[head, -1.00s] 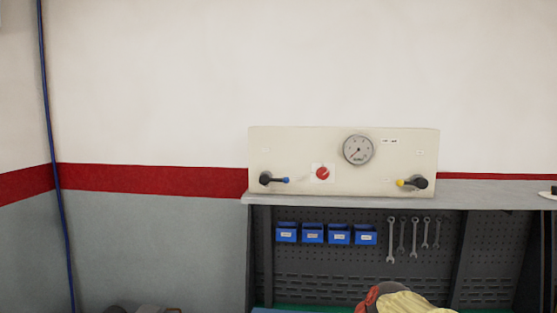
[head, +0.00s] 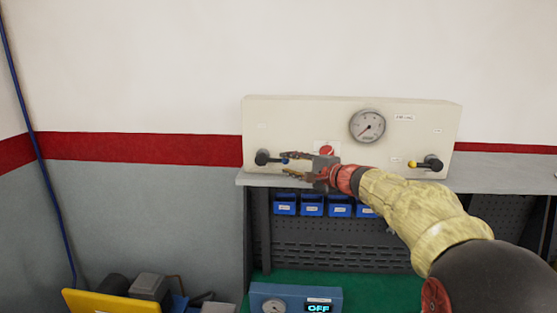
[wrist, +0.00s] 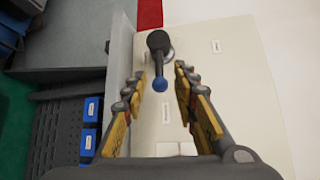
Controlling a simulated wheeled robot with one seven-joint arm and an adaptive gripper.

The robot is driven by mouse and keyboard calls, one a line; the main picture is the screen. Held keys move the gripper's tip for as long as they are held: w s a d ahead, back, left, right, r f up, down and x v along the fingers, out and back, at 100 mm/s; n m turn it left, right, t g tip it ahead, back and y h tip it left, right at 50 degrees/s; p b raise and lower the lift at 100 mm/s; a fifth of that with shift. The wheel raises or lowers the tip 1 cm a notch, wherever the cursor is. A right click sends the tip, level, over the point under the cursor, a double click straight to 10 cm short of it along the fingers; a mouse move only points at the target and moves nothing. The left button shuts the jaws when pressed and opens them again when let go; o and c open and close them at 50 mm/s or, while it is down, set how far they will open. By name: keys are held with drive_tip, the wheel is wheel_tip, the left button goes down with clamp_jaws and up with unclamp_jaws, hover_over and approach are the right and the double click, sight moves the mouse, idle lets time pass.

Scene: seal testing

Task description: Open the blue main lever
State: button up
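The blue main lever is a black handle with a blue tip (wrist: 160,84) on the left of the cream panel (head: 300,112). In the head view its black hub (head: 262,157) shows, and the blue tip is partly behind my gripper (head: 285,165). The lever lies roughly level, pointing right. In the wrist view my gripper (wrist: 158,98) is open, with its yellow-padded fingers on either side of the line of the lever. The blue tip shows between the fingertips, and neither finger visibly touches it.
A yellow-tipped lever (head: 426,164) is at the panel's right. A pressure gauge (head: 367,126) and a red knob (head: 327,149), partly covered by my gripper, are between. Blue bins (head: 312,205) hang below the shelf (head: 470,170). A blue device reading OFF (head: 300,291) stands lower down.

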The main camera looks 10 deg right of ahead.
sight(277, 161)
drive_tip(key=p+x, duration=0.1)
drive_tip(key=x, duration=0.4)
drive_tip(key=shift+w+a+f, duration=0.1)
drive_tip(key=shift+w+a, duration=0.1)
drive_tip(key=shift+w, duration=0.15)
drive_tip(key=shift+c, duration=1.4)
drive_tip(key=c, duration=0.4)
drive_tip(key=shift+f, duration=0.1)
clamp_jaws()
drive_tip(key=shift+f, duration=0.2)
